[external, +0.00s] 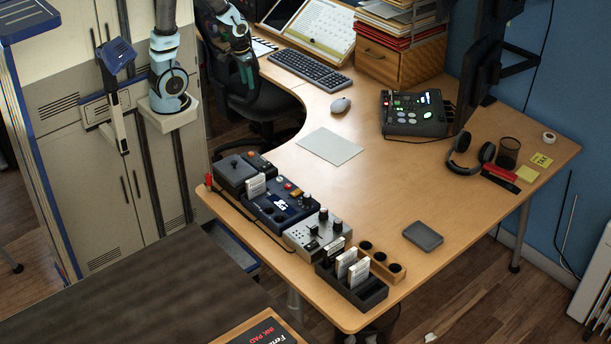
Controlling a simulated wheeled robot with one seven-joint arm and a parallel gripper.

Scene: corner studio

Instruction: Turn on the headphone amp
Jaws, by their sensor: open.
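No device is clearly marked as the headphone amp at this size. A row of small boxes stands along the desk's near left edge: a dark box (238,172), a blue box with knobs (282,204) and a silver box with black knobs (318,233). A black console with green lit lights (415,113) stands farther back on the right. Black headphones (472,157) lie on the desk right of it.
The wooden desk (375,190) has a clear middle with a pale sheet (330,146). A keyboard (308,68) and mouse (341,105) lie at the back. A black card holder (351,285) and a wooden cup rack (380,262) end the row. A dark chair (262,110) stands left.

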